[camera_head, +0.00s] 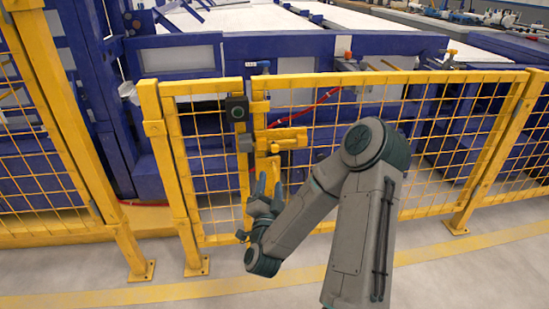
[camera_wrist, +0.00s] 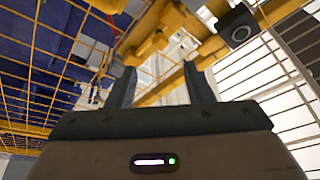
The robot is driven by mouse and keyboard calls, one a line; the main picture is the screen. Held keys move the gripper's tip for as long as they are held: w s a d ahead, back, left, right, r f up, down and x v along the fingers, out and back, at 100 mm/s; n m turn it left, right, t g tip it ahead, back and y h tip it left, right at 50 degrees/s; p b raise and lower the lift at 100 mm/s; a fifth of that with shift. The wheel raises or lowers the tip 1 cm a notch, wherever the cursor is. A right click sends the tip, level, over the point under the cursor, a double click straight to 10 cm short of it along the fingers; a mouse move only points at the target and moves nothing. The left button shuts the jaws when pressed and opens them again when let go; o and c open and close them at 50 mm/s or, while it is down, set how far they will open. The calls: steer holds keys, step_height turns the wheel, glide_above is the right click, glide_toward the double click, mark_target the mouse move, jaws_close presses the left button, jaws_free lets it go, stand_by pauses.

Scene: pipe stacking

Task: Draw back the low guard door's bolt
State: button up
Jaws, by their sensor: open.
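The low yellow mesh guard door (camera_head: 206,165) stands upright in the fence in the head view. The yellow bolt (camera_head: 287,140) sits on the fence just right of the door's edge post, near its upper part. In the wrist view the yellow bolt parts (camera_wrist: 150,45) appear above and beyond the fingers, partly cut by the top edge. My gripper (camera_head: 266,185) is below and slightly left of the bolt, fingers pointing up. In the wrist view my gripper (camera_wrist: 160,85) has its two fingers apart with nothing between them. It appears apart from the bolt.
A black box with a round green-ringed button (camera_head: 237,108) is on the door's post, and it shows in the wrist view (camera_wrist: 237,25). Blue machinery (camera_head: 300,50) stands behind the fence. The floor (camera_head: 430,280) in front is clear.

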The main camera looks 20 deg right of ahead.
mark_target(274, 151)
steer(key=x, duration=1.3)
steer(key=shift+w+d+r+b, duration=0.1)
steer(key=shift+w+d+b, duration=0.1)
steer(key=shift+d+b, duration=0.15)
steer(key=shift+a, duration=0.1)
